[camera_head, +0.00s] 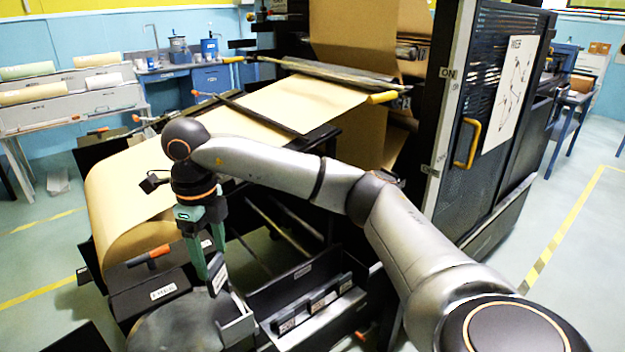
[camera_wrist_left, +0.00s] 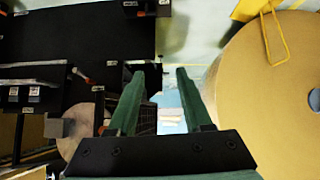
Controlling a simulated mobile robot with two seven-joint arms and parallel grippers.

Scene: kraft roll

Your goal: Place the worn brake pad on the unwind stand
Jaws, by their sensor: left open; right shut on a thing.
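My right gripper (camera_head: 208,268) points down at the lower left of the head view. Its green fingers are shut on a small dark piece with a pale label (camera_head: 218,279), which looks like the worn brake pad. The pad is just above or against the edge of a round dark disc (camera_head: 165,325) on the black unwind stand (camera_head: 128,303); I cannot tell whether they touch. My left gripper (camera_wrist_left: 158,85) is open and empty in the left wrist view. It does not show in the head view.
A black tray (camera_head: 262,299) with several labelled dark pieces (camera_head: 318,300) lies right of the pad. Brown kraft web (camera_head: 135,180) runs over the machine behind. A large kraft roll (camera_wrist_left: 265,95) is at the right of the left wrist view. Orange-tipped handles (camera_head: 150,256) stick out nearby.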

